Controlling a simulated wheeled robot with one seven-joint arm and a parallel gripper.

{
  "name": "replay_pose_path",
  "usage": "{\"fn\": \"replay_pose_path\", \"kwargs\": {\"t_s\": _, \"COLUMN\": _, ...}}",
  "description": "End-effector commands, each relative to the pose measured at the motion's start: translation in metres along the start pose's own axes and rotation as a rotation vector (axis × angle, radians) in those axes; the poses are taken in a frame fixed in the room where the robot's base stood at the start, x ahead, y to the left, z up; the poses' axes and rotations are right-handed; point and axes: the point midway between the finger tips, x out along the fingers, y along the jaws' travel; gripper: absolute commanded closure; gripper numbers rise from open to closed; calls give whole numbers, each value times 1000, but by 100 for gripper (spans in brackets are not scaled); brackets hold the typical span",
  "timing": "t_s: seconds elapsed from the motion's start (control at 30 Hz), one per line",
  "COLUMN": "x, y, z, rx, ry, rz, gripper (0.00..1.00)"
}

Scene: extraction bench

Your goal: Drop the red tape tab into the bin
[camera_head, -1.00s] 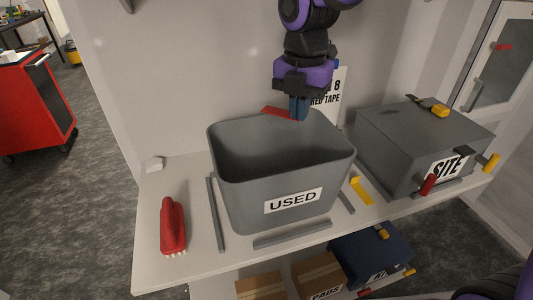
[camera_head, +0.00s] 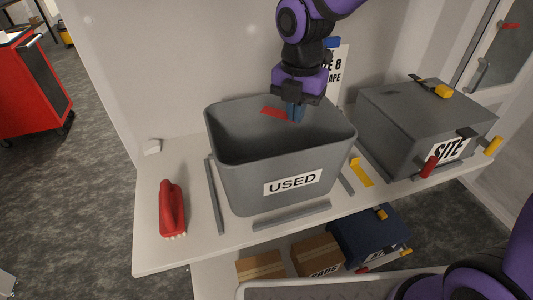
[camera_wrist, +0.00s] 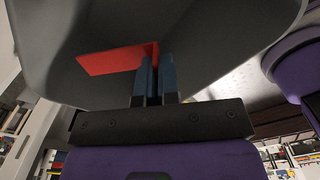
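The red tape tab (camera_head: 272,112) is a flat red strip that sticks out to the left of my gripper (camera_head: 297,118). In the wrist view the tab (camera_wrist: 110,60) has one end between the two blue fingers of my gripper (camera_wrist: 155,62), which are shut on it. The bin (camera_head: 292,184) is a grey open tub with a "USED" label, standing on the white bench. In the head view the fingertips and the tab appear within the bin's mouth, near its back wall. Their exact height against the rim is hard to tell. The bin's floor is hidden.
A red brush (camera_head: 172,210) lies left of the bin on the bench (camera_head: 150,255). A grey "SITE" box (camera_head: 410,125) stands to the right. Grey strips and a yellow piece (camera_head: 361,171) lie around the bin. A partly hidden sign (camera_head: 338,70) is behind my gripper.

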Motion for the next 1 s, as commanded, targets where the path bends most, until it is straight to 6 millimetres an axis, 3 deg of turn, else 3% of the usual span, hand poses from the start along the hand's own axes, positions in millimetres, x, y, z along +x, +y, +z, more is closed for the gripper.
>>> {"fn": "replay_pose_path", "kwargs": {"t_s": 0.13, "x": 0, "y": 0, "z": 0, "rx": 0, "ry": 0, "rz": 0, "gripper": 100}}
{"fn": "replay_pose_path", "kwargs": {"t_s": 0.3, "x": 0, "y": 0, "z": 0, "rx": 0, "ry": 0, "rz": 0, "gripper": 67}}
{"fn": "replay_pose_path", "kwargs": {"t_s": 0.67, "x": -6, "y": 0, "z": 0, "rx": 0, "ry": -2, "rz": 2, "gripper": 67}}
{"fn": "replay_pose_path", "kwargs": {"t_s": 1.0, "x": -64, "y": 0, "z": 0, "rx": 0, "ry": -3, "rz": 3, "gripper": 67}}
